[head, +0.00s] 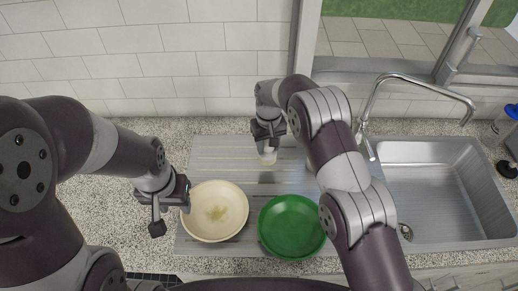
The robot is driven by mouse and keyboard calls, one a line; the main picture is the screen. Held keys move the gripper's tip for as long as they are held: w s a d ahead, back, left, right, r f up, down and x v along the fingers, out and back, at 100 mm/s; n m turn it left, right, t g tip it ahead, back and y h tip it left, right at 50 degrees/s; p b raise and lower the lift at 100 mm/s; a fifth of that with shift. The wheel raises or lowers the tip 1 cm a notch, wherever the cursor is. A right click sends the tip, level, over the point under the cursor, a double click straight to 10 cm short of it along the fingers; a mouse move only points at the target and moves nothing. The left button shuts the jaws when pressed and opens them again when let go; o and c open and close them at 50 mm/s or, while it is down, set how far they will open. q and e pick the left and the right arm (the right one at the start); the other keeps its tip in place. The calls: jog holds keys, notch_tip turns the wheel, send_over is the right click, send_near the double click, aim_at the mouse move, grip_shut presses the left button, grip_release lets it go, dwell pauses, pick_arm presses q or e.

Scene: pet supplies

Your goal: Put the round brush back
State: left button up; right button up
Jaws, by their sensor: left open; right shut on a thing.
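My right gripper (267,136) is at the back of the steel drainboard, near the wall. It is shut on a small pale thing that shows just below its fingers; it looks like the round brush (268,157), with its upper part hidden by the gripper. I cannot tell whether its lower end touches the drainboard. My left gripper (172,208) is open and empty, just left of the cream bowl.
A cream bowl (214,230) with a brownish stain and a green bowl (290,227) stand on the drainboard (225,160). The sink (440,185) and faucet (372,105) are right. A blue item (507,122) and a dark item (506,170) are at the right edge.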

jog(key=shift+w+a+f, duration=0.25)
jog(key=shift+a+f, duration=0.1)
jog(key=shift+a, duration=0.2)
jog(key=shift+w+a+f, duration=0.2)
jog(key=shift+a+f, duration=0.1)
jog(key=shift+a, duration=0.25)
jog(key=shift+a+f, duration=0.15)
jog(key=shift+f, duration=0.2)
notch_tip(320, 180, down, 2)
jog(key=shift+f+b, duration=0.2)
jog(key=shift+b, duration=0.55)
jog(key=shift+w+f+p, duration=0.1)
jog(key=shift+f+p, duration=0.35)
jog(key=shift+p, duration=0.2)
jog(key=shift+f, duration=0.25)
jog(key=shift+f+b, duration=0.15)
jog(key=shift+b, duration=0.25)
pick_arm(q)
jog(key=shift+s+d+f, duration=0.1)
jog(key=shift+s, duration=0.05)
pick_arm(e)
jog(key=o, duration=1.1)
